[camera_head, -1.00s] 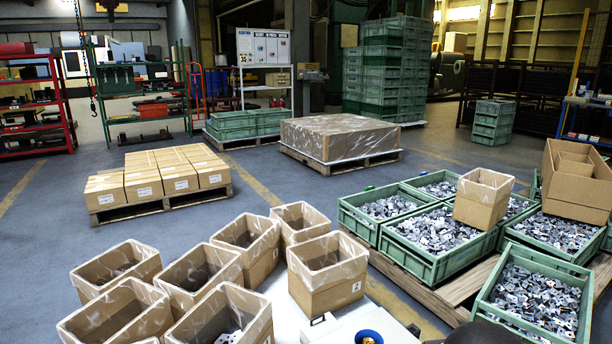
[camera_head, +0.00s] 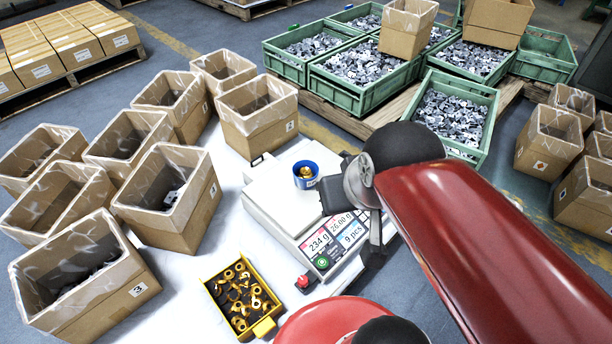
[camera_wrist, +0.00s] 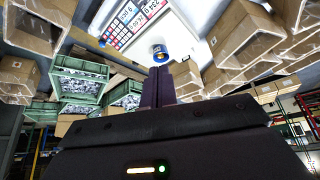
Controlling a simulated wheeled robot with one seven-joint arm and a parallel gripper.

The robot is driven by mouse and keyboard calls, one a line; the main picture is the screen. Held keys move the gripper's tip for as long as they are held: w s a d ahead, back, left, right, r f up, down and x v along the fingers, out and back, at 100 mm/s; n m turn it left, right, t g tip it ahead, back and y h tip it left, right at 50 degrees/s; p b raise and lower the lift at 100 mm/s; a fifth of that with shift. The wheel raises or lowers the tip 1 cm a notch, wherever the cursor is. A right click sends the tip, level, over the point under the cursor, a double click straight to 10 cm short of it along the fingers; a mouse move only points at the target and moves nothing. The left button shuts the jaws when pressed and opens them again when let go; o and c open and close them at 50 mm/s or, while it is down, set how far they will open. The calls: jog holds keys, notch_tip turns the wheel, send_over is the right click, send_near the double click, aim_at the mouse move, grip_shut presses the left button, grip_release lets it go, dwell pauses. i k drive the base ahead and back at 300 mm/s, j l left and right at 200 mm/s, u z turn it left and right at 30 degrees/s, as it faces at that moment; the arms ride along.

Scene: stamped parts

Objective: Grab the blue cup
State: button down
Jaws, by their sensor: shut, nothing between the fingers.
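The blue cup (camera_head: 306,183) stands upright on the white platform of a counting scale (camera_head: 268,205), with brass-coloured contents showing inside. In the wrist view the blue cup (camera_wrist: 160,58) appears just beyond the fingertips of my gripper (camera_wrist: 158,70). The two dark fingers are together and hold nothing. In the head view my dark gripper (camera_head: 336,196) is just right of the cup, partly hidden by my arm.
The scale panel (camera_head: 335,238) reads 234 g, 26.00 g and 9 pcs. Several lined cardboard boxes (camera_head: 258,125) stand left and behind. A yellow tray (camera_head: 262,326) of brass parts is in front. Green crates (camera_head: 292,68) of metal parts stand behind. White table lies bare left of the scale.

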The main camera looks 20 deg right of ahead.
aim_at(305, 173)
jog(key=i+l+u, duration=0.1)
jog(key=l, duration=0.3)
jog(key=i+l, duration=0.15)
jog(key=l, duration=0.25)
jog(key=i+l+u, duration=0.15)
jog(key=l, duration=0.2)
